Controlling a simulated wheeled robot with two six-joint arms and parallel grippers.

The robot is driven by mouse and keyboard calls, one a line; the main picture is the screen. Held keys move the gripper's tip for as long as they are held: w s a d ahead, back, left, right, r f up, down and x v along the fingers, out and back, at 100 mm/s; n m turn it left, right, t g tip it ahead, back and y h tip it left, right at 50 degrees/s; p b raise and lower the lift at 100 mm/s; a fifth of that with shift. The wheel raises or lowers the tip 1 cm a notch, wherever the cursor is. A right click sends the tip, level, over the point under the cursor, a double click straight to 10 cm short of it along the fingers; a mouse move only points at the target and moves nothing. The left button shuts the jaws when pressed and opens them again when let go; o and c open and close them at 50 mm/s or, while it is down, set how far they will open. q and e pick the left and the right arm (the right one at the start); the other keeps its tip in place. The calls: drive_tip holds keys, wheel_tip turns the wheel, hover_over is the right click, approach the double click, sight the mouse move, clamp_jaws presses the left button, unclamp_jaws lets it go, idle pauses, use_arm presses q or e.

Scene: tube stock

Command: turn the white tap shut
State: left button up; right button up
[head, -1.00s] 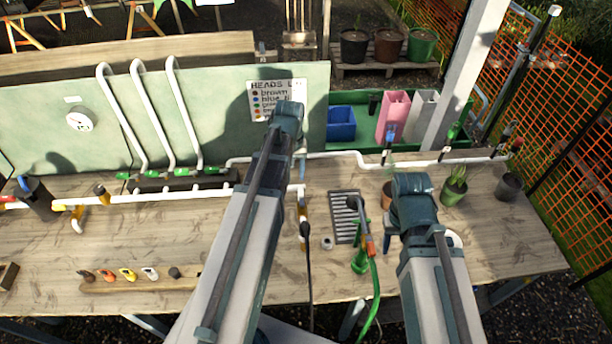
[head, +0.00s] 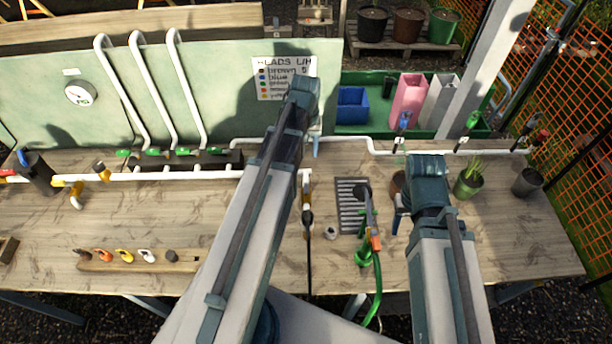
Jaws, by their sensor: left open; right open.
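I cannot make out a white tap for certain; the arms hide parts of the bench and pipe.
A wooden rack (head: 100,264) holds several coloured hose heads, one of them white. A green hose tool (head: 364,250) stands by a drain grate (head: 348,191). The bench (head: 150,220) is clear at left centre.

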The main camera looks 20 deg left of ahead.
sight(306, 175)
use_arm(q)
wheel_tip(306, 175, down, 11)
drive_tip(key=b, duration=1)
drive_tip(key=shift+f, duration=0.2)
clamp_jaws()
idle(0.7)
